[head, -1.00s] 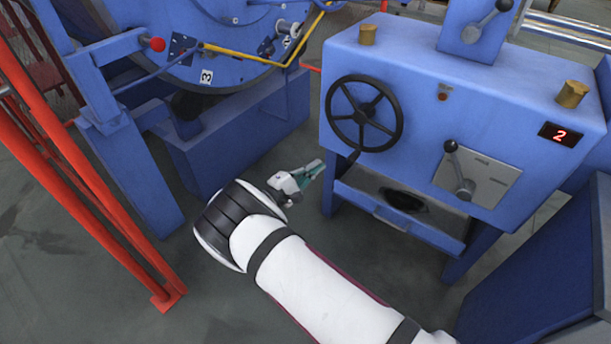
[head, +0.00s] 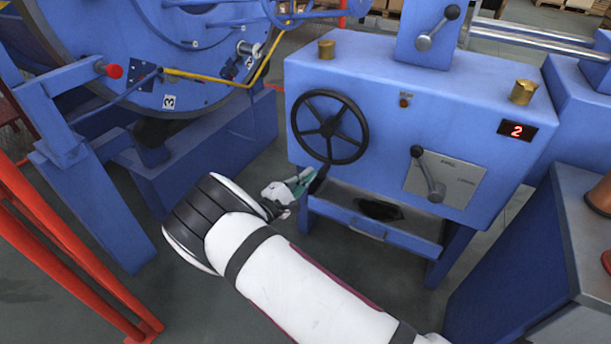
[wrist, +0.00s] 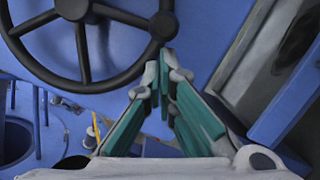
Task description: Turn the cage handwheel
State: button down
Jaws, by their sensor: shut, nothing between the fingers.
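The black spoked handwheel (head: 328,127) is on the front of the blue cabinet, left of centre. Its dark handle (head: 321,178) sticks out from the lower rim. The wheel's rim and spokes also fill the upper left of the wrist view (wrist: 83,68), with the round handle end (wrist: 162,26) just ahead of the fingertips. My gripper (head: 308,178) has green-padded fingers and sits low in front of the wheel, beside the handle. In the wrist view its fingertips (wrist: 165,62) are together with nothing between them. Whether they touch the handle I cannot tell.
A lever on a plate (head: 428,175), a red "2" display (head: 517,130) and an open shelf (head: 375,225) are on the same cabinet. The big blue drum (head: 190,60) and yellow bar stand left. Red rails (head: 70,250) stand at the left edge.

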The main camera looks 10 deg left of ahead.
jog(key=shift+s+d+n, duration=0.15)
jog(key=shift+d+n, duration=0.2)
jog(key=shift+n, duration=0.05)
